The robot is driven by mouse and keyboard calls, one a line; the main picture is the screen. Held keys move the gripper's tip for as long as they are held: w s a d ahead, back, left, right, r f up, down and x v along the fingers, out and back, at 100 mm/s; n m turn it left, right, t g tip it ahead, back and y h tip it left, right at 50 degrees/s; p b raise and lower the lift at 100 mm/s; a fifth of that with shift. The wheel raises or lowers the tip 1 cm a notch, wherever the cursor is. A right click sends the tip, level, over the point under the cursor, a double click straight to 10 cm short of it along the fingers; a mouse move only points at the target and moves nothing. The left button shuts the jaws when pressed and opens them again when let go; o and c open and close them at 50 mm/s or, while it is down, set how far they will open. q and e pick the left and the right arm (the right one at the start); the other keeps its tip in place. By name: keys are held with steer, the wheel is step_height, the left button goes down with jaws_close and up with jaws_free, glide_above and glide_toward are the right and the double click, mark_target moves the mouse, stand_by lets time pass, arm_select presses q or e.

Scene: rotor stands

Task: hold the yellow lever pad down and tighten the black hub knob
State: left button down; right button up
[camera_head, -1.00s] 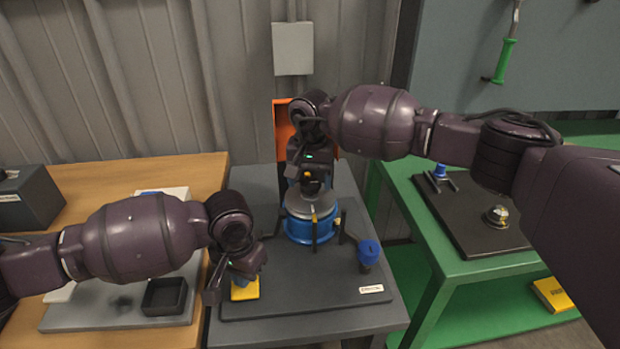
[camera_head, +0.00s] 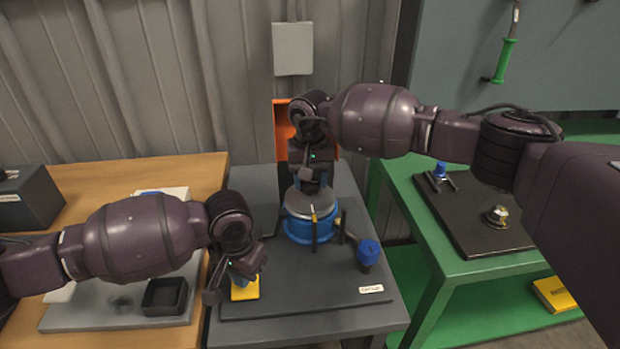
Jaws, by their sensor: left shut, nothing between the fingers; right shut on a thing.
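The yellow lever pad (camera_head: 246,291) lies at the front left of the dark base plate. My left gripper (camera_head: 240,280) is shut with its fingertips at the pad, pressing from above or just touching; I cannot tell which. The rotor stand has a grey disc (camera_head: 298,208) on a blue round housing (camera_head: 311,235), with dark upright posts around it. My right gripper (camera_head: 312,183) points down over the middle of the disc and is shut on the black hub knob, which is mostly hidden by the fingers.
A blue-capped knob (camera_head: 369,252) stands on the plate right of the stand. An orange panel (camera_head: 282,125) is behind my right wrist. A wooden table (camera_head: 100,185) is at left, a green bench (camera_head: 470,270) at right.

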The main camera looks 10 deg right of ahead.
steer(key=m, duration=0.6)
steer(key=shift+m, duration=0.3)
steer(key=m, duration=0.5)
steer(key=shift+m, duration=0.4)
steer(key=o, duration=0.8)
steer(key=n, duration=0.5)
steer(key=shift+n, duration=0.3)
steer(key=n, duration=0.7)
